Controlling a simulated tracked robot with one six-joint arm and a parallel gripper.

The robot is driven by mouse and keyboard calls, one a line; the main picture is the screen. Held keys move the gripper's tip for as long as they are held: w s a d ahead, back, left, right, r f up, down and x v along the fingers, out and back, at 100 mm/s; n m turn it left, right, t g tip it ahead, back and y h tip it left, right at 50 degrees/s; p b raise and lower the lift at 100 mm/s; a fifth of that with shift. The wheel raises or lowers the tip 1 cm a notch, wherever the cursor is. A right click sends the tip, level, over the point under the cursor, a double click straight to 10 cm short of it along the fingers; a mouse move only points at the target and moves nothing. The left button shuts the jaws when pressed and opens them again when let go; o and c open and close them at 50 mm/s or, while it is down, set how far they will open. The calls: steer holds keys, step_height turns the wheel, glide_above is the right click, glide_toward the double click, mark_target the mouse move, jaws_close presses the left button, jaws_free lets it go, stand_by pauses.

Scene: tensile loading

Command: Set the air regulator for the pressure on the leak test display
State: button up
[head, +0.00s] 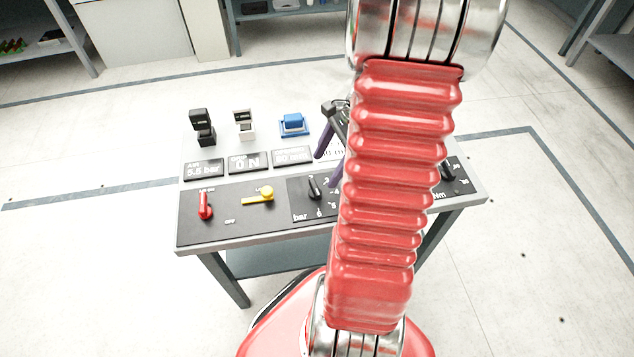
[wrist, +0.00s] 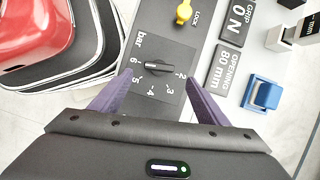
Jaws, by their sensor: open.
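The air regulator is a black bar-shaped knob (head: 314,187) on a dark panel marked "bar". In the wrist view the knob (wrist: 154,66) lies roughly level across its dial, which shows numbers from 2 to 6; I cannot tell its exact setting. My gripper (head: 325,165) is open above the panel, partly hidden by my red arm. In the wrist view its purple fingers (wrist: 157,80) straddle the lower part of the dial, apart from the knob. A display reading AIR 5.5 bar (head: 203,170) stands at the left. I cannot pick out the leak test display.
A red lever (head: 205,206) and a yellow lever (head: 260,196) sit left of the knob. Displays for grip (head: 250,162) and opening (head: 292,156) stand behind. Black, white and blue blocks rise at the back. Another knob (head: 446,172) is at the right. My arm hides the panel's middle.

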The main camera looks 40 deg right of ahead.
mark_target(315, 185)
steer(key=x, duration=0.7)
steer(key=shift+a+f, duration=0.15)
steer(key=shift+f, duration=0.15)
steer(key=shift+c, duration=0.2)
steer(key=c, duration=0.9)
steer(key=shift+a, duration=0.15)
steer(key=shift+c, duration=0.5)
steer(key=shift+w, duration=0.1)
